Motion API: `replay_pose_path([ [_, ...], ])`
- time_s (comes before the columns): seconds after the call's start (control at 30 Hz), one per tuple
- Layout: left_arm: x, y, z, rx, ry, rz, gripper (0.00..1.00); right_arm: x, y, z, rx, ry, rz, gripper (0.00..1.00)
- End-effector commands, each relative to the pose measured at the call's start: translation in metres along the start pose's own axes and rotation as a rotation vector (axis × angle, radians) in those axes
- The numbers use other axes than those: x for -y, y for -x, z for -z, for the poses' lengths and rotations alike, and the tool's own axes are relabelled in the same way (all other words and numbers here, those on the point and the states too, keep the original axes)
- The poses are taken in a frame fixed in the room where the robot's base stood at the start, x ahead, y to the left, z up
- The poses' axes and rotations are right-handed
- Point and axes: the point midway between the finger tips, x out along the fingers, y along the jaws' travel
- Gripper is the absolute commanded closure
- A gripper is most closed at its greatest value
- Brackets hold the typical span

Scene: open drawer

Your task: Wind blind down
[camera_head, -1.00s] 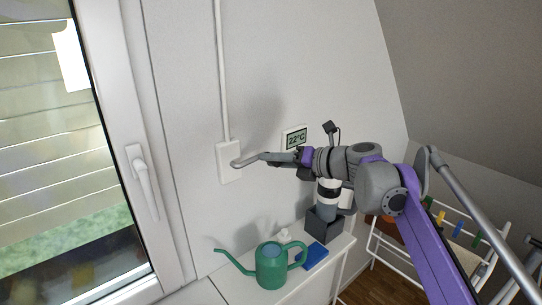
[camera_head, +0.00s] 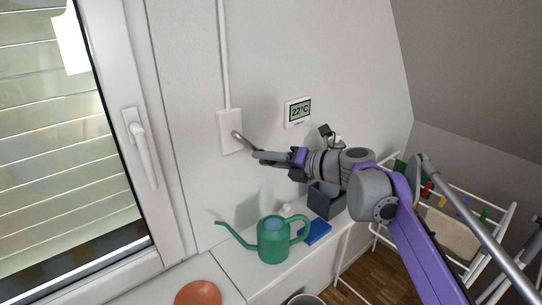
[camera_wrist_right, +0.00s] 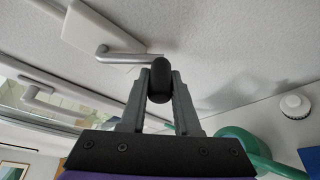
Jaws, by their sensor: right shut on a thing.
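The blind (camera_head: 60,165), with pale horizontal slats, hangs behind the window at the left of the head view. Its lower edge is near the bottom of the pane, with a dark strip below. A white winder box (camera_head: 229,131) is on the wall, and its grey crank arm (camera_head: 243,142) points down and right. My right gripper (camera_head: 272,160) is shut on the crank's handle. In the right wrist view, the black crank grip (camera_wrist_right: 159,80) sits between both fingers, and the crank arm (camera_wrist_right: 125,54) runs to the box (camera_wrist_right: 105,24). My left gripper is not in view.
A green watering can (camera_head: 272,240) and a blue item (camera_head: 318,232) are on the white ledge (camera_head: 235,262) below my right arm. A terracotta pot (camera_head: 198,295) is at the bottom. A thermostat display (camera_head: 298,112) is above the gripper; a drying rack (camera_head: 450,225) is at the right.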

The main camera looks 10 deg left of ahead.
Motion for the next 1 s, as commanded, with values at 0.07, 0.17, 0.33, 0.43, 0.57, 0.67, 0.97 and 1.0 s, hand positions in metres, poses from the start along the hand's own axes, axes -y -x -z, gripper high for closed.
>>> replay_pose_path([
  [0.07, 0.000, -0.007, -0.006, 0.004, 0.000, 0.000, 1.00, 0.004, -0.003, 0.009, -0.001, -0.067, -0.026, 1.00],
  [0.17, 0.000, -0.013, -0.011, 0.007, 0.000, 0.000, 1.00, 0.003, -0.006, 0.016, -0.001, -0.156, -0.064, 1.00],
  [0.33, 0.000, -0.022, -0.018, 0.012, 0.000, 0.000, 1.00, 0.000, -0.011, 0.028, 0.000, -0.302, -0.125, 1.00],
  [0.43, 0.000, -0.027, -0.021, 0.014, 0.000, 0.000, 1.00, -0.003, -0.014, 0.034, 0.000, -0.381, -0.157, 1.00],
  [0.57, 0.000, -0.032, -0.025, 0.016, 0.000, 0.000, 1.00, -0.006, -0.016, 0.040, 0.001, -0.469, -0.193, 1.00],
  [0.67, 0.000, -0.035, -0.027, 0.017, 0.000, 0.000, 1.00, -0.009, -0.018, 0.044, 0.001, -0.526, -0.217, 1.00],
  [0.97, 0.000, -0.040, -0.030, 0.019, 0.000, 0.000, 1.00, -0.015, -0.021, 0.050, 0.002, -0.631, -0.260, 1.00],
  [1.0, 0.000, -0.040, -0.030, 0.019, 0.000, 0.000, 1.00, -0.015, -0.021, 0.050, 0.003, -0.637, -0.262, 1.00],
])
